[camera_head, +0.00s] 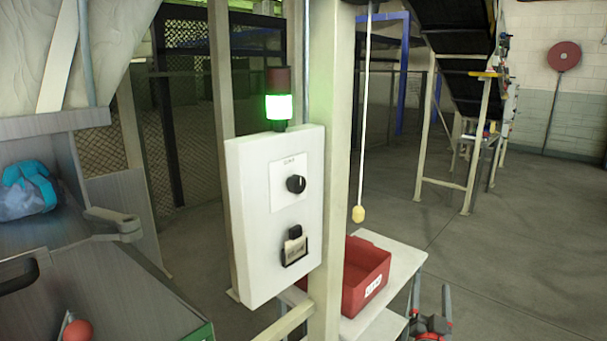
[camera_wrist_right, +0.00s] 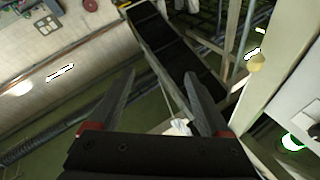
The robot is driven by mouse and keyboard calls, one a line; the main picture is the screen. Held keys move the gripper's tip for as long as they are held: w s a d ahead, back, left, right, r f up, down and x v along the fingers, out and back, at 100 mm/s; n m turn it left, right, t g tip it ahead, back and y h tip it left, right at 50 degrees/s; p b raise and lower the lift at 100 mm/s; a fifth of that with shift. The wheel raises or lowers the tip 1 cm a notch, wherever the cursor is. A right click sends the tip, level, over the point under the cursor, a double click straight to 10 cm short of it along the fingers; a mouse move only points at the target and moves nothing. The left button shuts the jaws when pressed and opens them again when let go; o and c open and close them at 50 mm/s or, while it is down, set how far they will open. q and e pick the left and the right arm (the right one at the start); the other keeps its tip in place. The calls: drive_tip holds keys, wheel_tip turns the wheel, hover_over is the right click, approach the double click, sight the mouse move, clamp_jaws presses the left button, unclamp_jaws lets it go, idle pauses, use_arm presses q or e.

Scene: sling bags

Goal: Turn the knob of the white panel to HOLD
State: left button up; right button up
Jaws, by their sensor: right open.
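The white panel (camera_head: 248,215) is mounted on a cream post in the head view. Its black round knob (camera_head: 295,184) sits on a white label plate (camera_head: 280,172); the lettering is too small to read, and I cannot tell which mark the knob points at. My right gripper (camera_head: 431,298) is low at the right, apart from the panel, with its fingers pointing up and spread. In the right wrist view, the open, empty gripper (camera_wrist_right: 158,78) shows with part of the panel (camera_wrist_right: 285,112) at the right edge. My left gripper is not in view.
A lamp (camera_head: 279,107) glows green above the panel. A black holder with a tag (camera_head: 294,250) is below the knob. A red bin (camera_head: 365,272) stands on a white table (camera_head: 402,268) between panel and gripper. A cord with a yellow end (camera_head: 358,213) hangs beside the post.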

sight(301, 186)
drive_tip(key=w+a+r+n+g+y+p, duration=0.1)
drive_tip(key=a+r+n+y+p, duration=0.1)
drive_tip(key=a+r+n+y, duration=0.45)
drive_tip(key=w+a+r+n+y+p, duration=0.2)
drive_tip(key=a+r+n+y, duration=0.15)
drive_tip(key=r+y, duration=0.55)
drive_tip(key=s+a+r+n+g+y+p, duration=0.2)
drive_tip(key=s+a+r+n+g+y, duration=0.3)
drive_tip(key=s+a+r+n+g, duration=0.45)
drive_tip(key=w+a+t+p, duration=0.1)
drive_tip(key=w+a+p, duration=0.1)
drive_tip(key=w+a, duration=0.1)
drive_tip(key=w+a+t+p, duration=0.1)
drive_tip(key=w+a+p, duration=0.1)
drive_tip(key=w+a, duration=0.1)
drive_tip(key=w+a+n+t+p, duration=0.1)
drive_tip(key=w+a, duration=0.2)
drive_tip(key=w, duration=0.2)
drive_tip(key=shift+w+f+p, duration=0.15)
drive_tip(key=shift+w+p, duration=0.15)
drive_tip(key=shift+p, duration=0.1)
drive_tip(key=shift+x, duration=0.95)
drive_tip(key=shift+f, duration=0.15)
clamp_jaws()
